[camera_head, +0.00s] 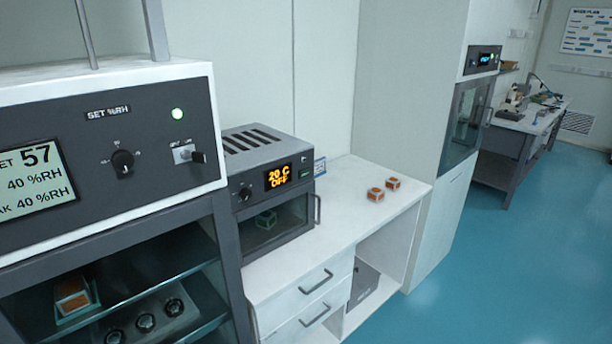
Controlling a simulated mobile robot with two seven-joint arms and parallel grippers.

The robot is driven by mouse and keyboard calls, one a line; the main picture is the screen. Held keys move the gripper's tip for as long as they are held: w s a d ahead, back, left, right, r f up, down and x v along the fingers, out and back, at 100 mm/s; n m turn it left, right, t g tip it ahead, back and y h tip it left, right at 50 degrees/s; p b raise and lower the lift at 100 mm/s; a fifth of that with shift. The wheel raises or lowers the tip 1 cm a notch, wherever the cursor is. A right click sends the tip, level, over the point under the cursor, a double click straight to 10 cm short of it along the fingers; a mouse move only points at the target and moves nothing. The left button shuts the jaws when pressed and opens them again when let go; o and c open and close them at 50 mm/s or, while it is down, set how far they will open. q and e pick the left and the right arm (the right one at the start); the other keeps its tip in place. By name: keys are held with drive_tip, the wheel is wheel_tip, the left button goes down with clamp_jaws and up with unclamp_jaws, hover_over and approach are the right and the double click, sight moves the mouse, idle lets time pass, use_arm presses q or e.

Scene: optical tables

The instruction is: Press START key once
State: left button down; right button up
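A small grey oven (268,230) stands on the white bench, its orange display (278,177) reading "20 C OFF". A small dark green key (305,172) is right of the display; its label is too small to read, so I cannot tell whether it is the START key. A black knob (245,194) is left of the display. The oven door looks shut, with a greenish item (266,219) behind the glass. Neither of my grippers is in view.
Two orange-topped blocks (375,194) (392,184) sit on the white bench (350,226). The blue floor (480,260) at right is clear.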

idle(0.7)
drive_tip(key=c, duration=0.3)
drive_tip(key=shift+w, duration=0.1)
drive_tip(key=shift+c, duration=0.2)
